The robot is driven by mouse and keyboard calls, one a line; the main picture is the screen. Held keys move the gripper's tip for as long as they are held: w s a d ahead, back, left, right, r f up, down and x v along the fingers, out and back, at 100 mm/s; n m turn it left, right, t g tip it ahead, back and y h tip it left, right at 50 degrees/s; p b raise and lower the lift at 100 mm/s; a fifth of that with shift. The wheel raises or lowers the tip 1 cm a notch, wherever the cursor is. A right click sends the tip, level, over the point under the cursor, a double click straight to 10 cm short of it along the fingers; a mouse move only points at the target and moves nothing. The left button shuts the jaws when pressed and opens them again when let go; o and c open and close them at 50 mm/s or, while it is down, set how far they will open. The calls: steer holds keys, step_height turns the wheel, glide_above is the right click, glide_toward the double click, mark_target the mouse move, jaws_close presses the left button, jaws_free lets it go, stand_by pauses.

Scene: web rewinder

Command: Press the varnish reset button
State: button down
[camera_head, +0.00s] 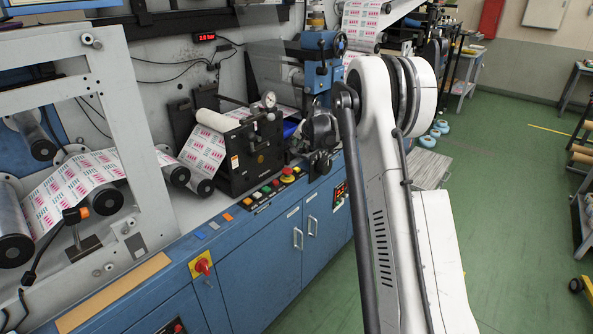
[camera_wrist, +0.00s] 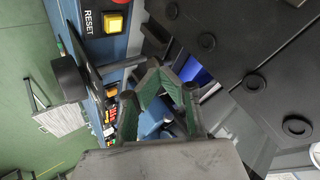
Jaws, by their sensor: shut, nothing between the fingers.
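A square yellow button (camera_wrist: 114,22) with the label RESET beside it shows on a dark panel at the top left of the wrist view. The word varnish is not readable there. A red button (camera_wrist: 118,3) is cut off above it. My gripper (camera_wrist: 157,66) is shut and empty, its green-padded fingers meeting in the lower middle of the wrist view. The fingertips are apart from the yellow button, which lies up and to the left of them. In the head view my dark gripper (camera_head: 320,150) is near the machine's front edge, right of a button row (camera_head: 266,190).
A black unit with a gauge (camera_head: 252,152) stands left of my gripper. A blue bracket (camera_head: 322,68) rises behind it. A red mushroom button (camera_head: 288,173) ends the button row. Blue cabinet doors (camera_head: 286,240) form the front. Green floor (camera_head: 500,170) is open to the right.

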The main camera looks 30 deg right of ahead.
mark_target(297, 169)
step_height(297, 169, down, 7)
steer(key=b, duration=0.3)
steer(key=shift+f+b, duration=0.35)
steer(key=shift+f, duration=0.15)
steer(key=shift+f, duration=0.15)
stand_by(1.0)
steer(key=shift+f+b, duration=0.3)
steer(key=shift+b, duration=0.15)
steer(key=shift+f+b, duration=0.45)
steer(key=shift+f, duration=0.05)
stand_by(0.7)
steer(key=shift+r, duration=0.1)
steer(key=shift+r+p, duration=0.3)
steer(key=shift+r, duration=0.55)
steer(key=shift+r+p, duration=0.9)
steer(key=shift+r, duration=1.6)
